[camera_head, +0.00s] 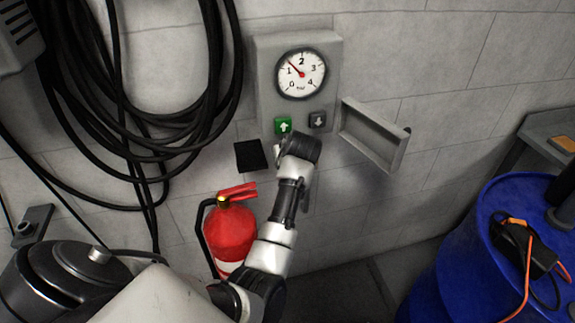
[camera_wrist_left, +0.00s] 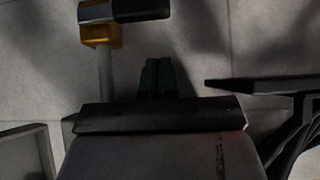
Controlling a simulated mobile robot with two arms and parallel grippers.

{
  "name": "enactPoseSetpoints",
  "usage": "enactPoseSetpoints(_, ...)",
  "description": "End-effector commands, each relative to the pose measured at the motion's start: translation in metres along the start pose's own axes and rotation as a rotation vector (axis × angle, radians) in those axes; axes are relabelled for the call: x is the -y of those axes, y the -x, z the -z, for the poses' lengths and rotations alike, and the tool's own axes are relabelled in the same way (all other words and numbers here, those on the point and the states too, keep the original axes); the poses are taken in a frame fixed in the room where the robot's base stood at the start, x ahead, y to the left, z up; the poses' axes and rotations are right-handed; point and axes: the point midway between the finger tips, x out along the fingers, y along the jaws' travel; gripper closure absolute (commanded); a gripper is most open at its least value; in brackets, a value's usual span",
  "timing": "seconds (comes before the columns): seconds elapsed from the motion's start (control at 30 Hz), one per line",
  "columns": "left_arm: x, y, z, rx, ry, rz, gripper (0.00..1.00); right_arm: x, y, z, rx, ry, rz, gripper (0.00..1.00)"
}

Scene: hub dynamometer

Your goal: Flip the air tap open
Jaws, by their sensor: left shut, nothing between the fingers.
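In the left wrist view, a brass-yellow fitting (camera_wrist_left: 101,35) sits on a pale pipe at the top left, with a grey and black lever (camera_wrist_left: 125,10) lying across it; I take this for the air tap. My left gripper (camera_wrist_left: 158,64) is shut and empty, its dark green fingertips pointing at the wall, to the right of and below the fitting in that view and apart from it. In the head view my left arm reaches up to just under the gauge box, and its wrist hides the fingers. I cannot make out the tap there. My right gripper is not in view.
A red fire extinguisher (camera_head: 230,237), black hoses (camera_head: 218,60) and a blue barrel (camera_head: 460,245) stand around.

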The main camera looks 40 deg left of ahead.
Motion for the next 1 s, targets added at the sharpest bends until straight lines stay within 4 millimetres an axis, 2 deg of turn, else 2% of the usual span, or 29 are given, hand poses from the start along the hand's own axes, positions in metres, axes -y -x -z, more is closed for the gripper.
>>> enactPoseSetpoints(0.07, 0.001, -0.014, 0.001, 0.002, -0.001, 0.001, 1.0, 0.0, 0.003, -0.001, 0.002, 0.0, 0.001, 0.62)
enactPoseSetpoints(0.1, 0.0, -0.019, -0.005, 0.004, -0.003, 0.001, 1.0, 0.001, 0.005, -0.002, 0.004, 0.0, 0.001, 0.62)
enactPoseSetpoints(0.3, 0.0, -0.036, -0.023, 0.002, -0.001, -0.001, 1.0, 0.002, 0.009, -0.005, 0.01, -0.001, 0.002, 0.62)
enactPoseSetpoints(1.0, 0.001, -0.043, -0.031, 0.001, -0.001, -0.001, 1.0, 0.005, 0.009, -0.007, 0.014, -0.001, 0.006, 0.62)
